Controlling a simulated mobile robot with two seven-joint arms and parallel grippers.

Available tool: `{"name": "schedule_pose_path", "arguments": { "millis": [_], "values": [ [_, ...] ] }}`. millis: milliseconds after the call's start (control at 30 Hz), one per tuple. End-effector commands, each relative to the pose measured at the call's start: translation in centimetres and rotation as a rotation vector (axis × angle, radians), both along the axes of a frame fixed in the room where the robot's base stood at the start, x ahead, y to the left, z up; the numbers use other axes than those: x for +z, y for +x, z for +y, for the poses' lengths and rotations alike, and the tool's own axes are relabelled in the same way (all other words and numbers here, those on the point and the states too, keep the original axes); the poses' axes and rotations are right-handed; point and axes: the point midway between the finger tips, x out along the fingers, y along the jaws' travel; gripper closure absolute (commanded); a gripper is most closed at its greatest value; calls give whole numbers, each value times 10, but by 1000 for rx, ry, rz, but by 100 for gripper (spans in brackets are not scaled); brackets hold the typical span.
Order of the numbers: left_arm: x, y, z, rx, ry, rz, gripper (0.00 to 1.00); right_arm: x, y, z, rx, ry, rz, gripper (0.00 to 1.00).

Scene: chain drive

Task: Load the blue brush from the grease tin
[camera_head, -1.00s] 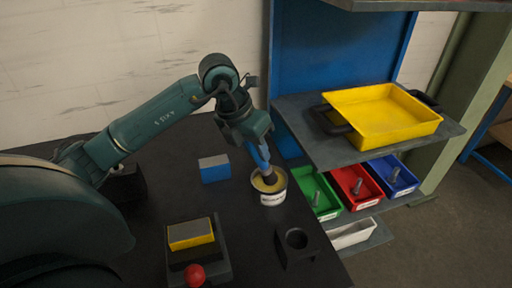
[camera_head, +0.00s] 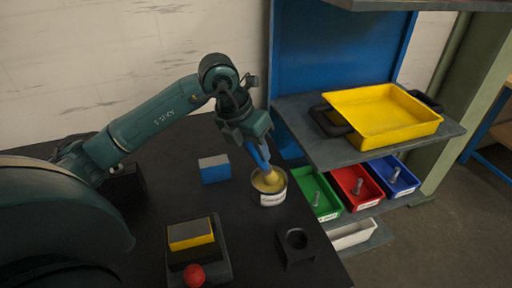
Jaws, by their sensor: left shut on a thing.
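The grease tin (camera_head: 270,197) is a round pale tin with a label and yellow-brown grease inside, standing on the dark table. My left gripper (camera_head: 257,143) is above it, shut on the blue brush (camera_head: 261,160). The brush points down and tilts slightly, with its bristle end at the tin's mouth. The bristle end looks yellow like the grease; how deep it sits in the tin I cannot tell. My right gripper is not in view.
A blue-and-grey block (camera_head: 214,169) stands left of the tin. A black holder with a round hole (camera_head: 296,246) and a yellow-and-grey block (camera_head: 190,234) by a red knob (camera_head: 194,275) are nearer. Right are a yellow tray (camera_head: 385,112) and green (camera_head: 314,192), red and blue bins.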

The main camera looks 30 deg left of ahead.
Motion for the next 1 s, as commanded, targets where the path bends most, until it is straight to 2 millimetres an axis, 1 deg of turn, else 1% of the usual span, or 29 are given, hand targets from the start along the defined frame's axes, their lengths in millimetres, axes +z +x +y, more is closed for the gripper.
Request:
{"name": "schedule_pose_path", "arguments": {
  "millis": [167, 833, 1000],
  "values": [
    [9, 0, 0, -1, 0, 3, 99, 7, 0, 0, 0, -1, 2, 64],
    [64, 0, 0, -1, 0, 1, 99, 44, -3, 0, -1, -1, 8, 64],
    [70, 0, 0, 0, 0, 2, 99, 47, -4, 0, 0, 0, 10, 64]
  ]
}}
